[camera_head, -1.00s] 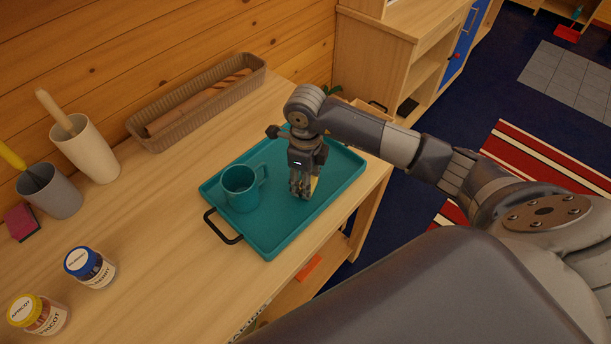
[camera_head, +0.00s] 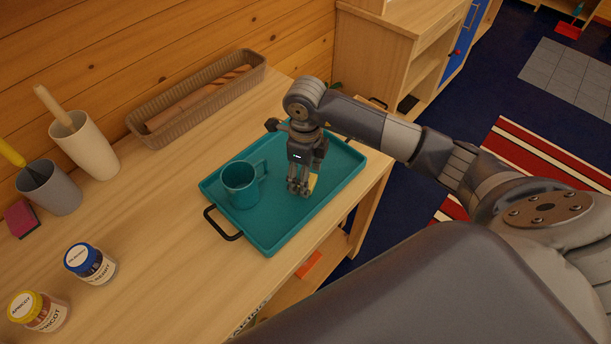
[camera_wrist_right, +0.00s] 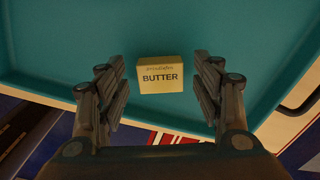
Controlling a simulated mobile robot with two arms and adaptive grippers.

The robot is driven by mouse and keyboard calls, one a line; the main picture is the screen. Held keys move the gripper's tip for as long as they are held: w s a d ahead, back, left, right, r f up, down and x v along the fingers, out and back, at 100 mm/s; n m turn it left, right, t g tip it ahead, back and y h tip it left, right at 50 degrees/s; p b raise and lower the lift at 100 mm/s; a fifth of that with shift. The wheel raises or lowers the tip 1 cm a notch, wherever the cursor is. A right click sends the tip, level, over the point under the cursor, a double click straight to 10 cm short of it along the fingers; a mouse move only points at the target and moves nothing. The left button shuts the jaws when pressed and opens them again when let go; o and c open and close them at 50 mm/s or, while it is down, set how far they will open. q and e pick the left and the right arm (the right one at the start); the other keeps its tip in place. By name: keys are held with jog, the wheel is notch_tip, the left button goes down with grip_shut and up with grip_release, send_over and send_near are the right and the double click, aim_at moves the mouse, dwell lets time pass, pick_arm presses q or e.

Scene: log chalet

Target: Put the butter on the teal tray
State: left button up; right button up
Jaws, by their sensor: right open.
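The teal tray (camera_head: 275,233) lies on the wooden counter, with a teal mug (camera_head: 240,186) standing on its left part. The butter (camera_wrist_right: 160,75) is a small yellow block with a "BUTTER" label, and in the wrist view it rests on the tray's teal surface. In the head view only a sliver of the butter (camera_head: 313,181) shows behind my right gripper (camera_head: 299,192). In the wrist view my right gripper (camera_wrist_right: 160,95) is open, its fingers to either side of the butter with a gap on both sides. My left gripper is not in view.
A cream cup (camera_head: 90,150), a grey cup (camera_head: 50,190) and two jars (camera_head: 88,265) stand to the left. The counter between the jars and the tray is clear.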

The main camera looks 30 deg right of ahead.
notch_tip(320, 180, up, 11)
jog(key=b, duration=0.2)
jog(key=shift+f, duration=0.1)
